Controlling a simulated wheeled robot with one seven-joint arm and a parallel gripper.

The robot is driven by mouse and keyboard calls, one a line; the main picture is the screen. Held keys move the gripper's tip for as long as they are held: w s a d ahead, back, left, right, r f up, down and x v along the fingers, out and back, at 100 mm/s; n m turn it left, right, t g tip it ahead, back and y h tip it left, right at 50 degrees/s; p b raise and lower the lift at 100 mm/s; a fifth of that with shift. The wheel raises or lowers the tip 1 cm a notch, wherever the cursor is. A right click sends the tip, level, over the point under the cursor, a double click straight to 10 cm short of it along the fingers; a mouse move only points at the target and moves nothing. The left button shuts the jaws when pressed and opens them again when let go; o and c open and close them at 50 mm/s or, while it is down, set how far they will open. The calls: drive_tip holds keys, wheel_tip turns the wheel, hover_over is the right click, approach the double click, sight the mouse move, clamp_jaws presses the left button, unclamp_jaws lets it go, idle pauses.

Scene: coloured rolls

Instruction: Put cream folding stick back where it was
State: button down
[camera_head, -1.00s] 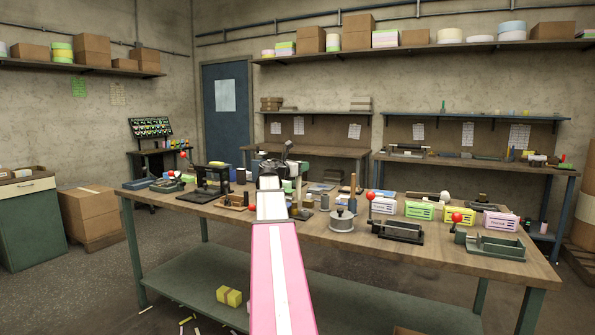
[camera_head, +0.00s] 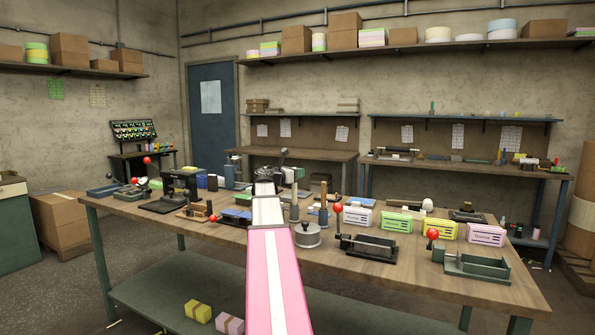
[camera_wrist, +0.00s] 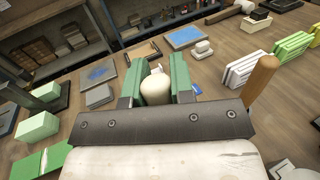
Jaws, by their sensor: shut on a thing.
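The cream folding stick (camera_wrist: 155,90) shows in the wrist view as a pale rounded end between the green fingers. My gripper (camera_wrist: 155,72) is shut on it and holds it above the workbench. Its far part is hidden behind the fingers. In the head view my pink and white arm reaches over the wooden workbench (camera_head: 400,268), and the stick cannot be told apart there.
In the wrist view, an upright wooden handle (camera_wrist: 262,78) stands close on the right. In the head view, a red-knobbed press (camera_head: 368,247) and several coloured packs (camera_head: 397,222) fill the bench's right side.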

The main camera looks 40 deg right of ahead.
drive_tip(key=shift+f, duration=3.2)
drive_tip(key=c, duration=0.9)
unclamp_jaws()
drive_tip(key=shift+a, duration=0.1)
drive_tip(key=a, duration=1)
drive_tip(key=shift+s+a, duration=0.3)
drive_tip(key=shift+s, duration=0.15)
